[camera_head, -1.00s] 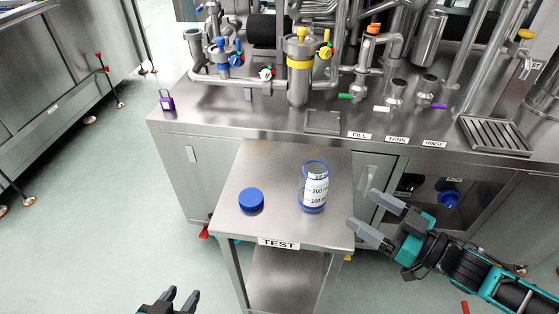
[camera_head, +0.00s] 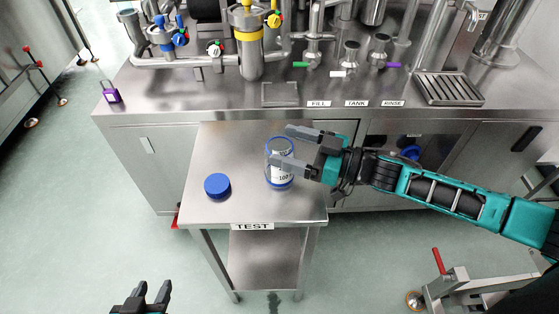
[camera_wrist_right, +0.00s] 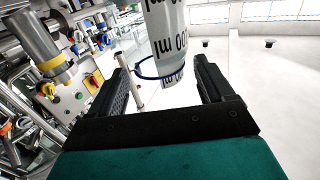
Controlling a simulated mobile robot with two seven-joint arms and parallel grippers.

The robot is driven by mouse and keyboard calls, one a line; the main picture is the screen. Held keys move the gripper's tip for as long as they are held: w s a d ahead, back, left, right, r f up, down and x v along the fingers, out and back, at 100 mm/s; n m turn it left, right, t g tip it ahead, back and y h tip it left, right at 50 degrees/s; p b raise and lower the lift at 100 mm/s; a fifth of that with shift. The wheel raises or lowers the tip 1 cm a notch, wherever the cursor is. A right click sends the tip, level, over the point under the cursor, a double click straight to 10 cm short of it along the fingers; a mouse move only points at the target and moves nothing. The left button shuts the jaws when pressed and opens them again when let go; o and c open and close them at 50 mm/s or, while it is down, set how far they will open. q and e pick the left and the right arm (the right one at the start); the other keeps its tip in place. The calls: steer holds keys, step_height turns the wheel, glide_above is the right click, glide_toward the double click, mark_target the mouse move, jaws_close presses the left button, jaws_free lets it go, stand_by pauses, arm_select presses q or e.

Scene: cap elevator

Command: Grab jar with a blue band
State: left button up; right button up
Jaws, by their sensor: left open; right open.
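The clear jar with a blue band and printed volume marks (camera_head: 281,178) stands upright on the small steel table (camera_head: 208,209) labelled TEST. In the right wrist view the jar (camera_wrist_right: 168,32) shows between the two fingers. My right gripper (camera_head: 288,149) is open, with its fingers reaching from the right over or around the jar; contact cannot be told. They hide part of the jar in the head view. A blue lid (camera_head: 217,185) lies on the table left of the jar. My left gripper (camera_head: 142,291) is open and empty at the bottom left, away from the table.
A steel counter (camera_head: 190,98) with pipes and valves stands behind the table. It carries FILL, TANK and RINSE labels, a drain grate (camera_head: 449,88) and a purple padlock (camera_head: 110,91). The table top in front of the jar is clear.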

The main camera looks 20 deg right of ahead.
mark_target(270, 141)
steer(key=x, duration=0.4)
steer(key=shift+w+a, duration=0.15)
steer(key=shift+a, duration=0.05)
steer(key=shift+c, duration=0.3)
steer(key=c, duration=1.3)
